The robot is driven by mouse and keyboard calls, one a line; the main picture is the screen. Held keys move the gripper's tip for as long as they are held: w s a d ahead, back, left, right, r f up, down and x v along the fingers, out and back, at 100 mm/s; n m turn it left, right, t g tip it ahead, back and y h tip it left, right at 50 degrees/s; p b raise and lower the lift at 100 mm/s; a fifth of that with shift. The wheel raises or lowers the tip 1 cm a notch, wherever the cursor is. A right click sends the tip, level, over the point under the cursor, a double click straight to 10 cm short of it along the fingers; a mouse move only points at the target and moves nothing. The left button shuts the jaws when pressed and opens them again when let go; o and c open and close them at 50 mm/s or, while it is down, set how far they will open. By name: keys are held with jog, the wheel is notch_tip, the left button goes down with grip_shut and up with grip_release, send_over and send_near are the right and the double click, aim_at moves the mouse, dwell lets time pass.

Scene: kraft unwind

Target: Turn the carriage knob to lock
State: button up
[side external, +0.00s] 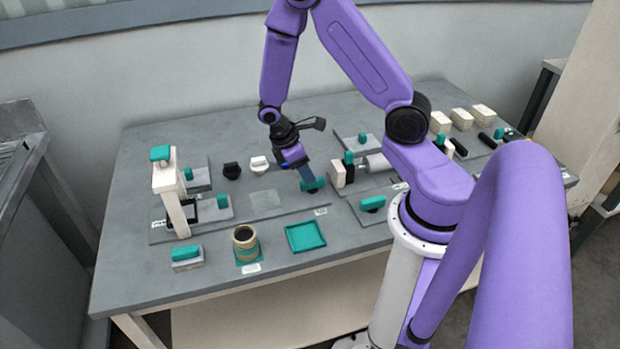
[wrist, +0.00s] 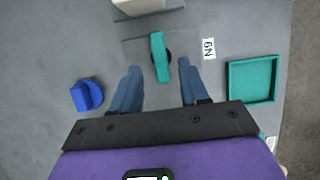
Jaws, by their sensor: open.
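The same knob (side external: 313,184) is at the lower end of my gripper in the side view. Its bar runs nearly lengthwise between the fingers. My gripper (wrist: 158,68) is open, with a blue finger on each side and gaps to the knob. In the side view my gripper (side external: 307,175) points down at the bench plate. I cannot read which knob is labelled as the carriage's. A blue knob (wrist: 87,95) sits left of the fingers.
A small printed label (wrist: 209,48) and a teal tray (wrist: 252,80) lie to the right. A white block (side external: 337,174) stands close by the knob. A white post (side external: 172,200) and a cup-like roll (side external: 245,240) stand left.

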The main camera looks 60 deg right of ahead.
aim_at(312, 185)
jog(key=shift+x, duration=2.05)
grip_shut()
